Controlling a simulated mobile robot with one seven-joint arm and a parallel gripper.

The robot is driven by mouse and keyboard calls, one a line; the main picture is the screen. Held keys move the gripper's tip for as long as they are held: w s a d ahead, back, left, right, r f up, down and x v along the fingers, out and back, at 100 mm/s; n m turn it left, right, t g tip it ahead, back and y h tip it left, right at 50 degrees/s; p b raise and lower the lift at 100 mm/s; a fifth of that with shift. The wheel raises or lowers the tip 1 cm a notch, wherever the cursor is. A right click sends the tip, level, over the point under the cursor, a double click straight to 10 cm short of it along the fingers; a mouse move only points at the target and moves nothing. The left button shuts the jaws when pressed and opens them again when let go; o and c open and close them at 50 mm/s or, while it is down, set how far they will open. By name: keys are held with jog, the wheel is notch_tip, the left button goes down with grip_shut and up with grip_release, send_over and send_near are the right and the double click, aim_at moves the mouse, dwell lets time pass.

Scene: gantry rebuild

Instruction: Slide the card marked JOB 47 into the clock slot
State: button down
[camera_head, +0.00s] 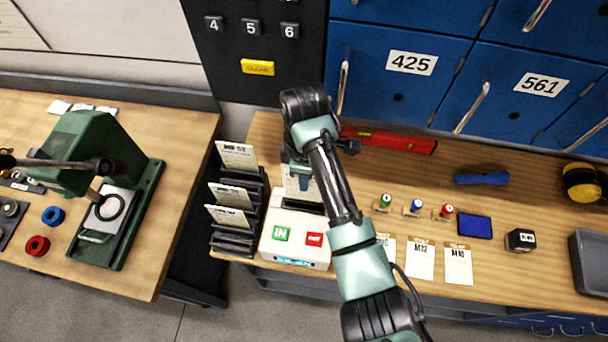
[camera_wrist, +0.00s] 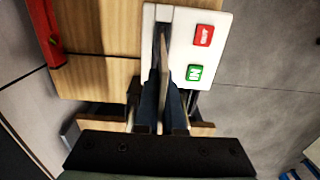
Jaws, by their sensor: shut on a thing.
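The time clock (camera_head: 292,256) is a white box on the bench with a green IN button, a red button and a dark slot in its top. In the wrist view the clock (camera_wrist: 205,62) shows at the top, its slot in line with my fingers. My gripper (camera_wrist: 164,105) is shut on a thin pale card (camera_wrist: 164,62), seen edge-on. The card stands over the slot; whether its lower edge is inside it I cannot tell. In the head view the card (camera_head: 291,184) is partly hidden by my gripper (camera_head: 300,172), and its marking is unreadable.
A dark rack (camera_head: 233,241) holding several cards stands just left of the clock. A red level (camera_head: 390,140) lies behind, and several labelled cards (camera_head: 420,260) and small coloured bottles (camera_head: 416,206) lie to the right. A green press (camera_head: 90,165) stands on the left bench.

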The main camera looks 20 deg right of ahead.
aim_at(305, 196)
jog(key=shift+s+f+b, duration=0.15)
jog(key=shift+f+b, duration=0.6)
jog(key=shift+f, duration=0.1)
jog(key=shift+f+b, duration=0.95)
jog(key=shift+f, duration=0.1)
jog(key=shift+f+b, duration=1.3)
jog(key=shift+f, duration=0.75)
jog(key=c, duration=0.9)
grip_release()
jog(key=shift+c, duration=0.2)
jog(key=shift+r, duration=0.55)
notch_tip(305, 196, up, 12)
jog(key=p, duration=0.3)
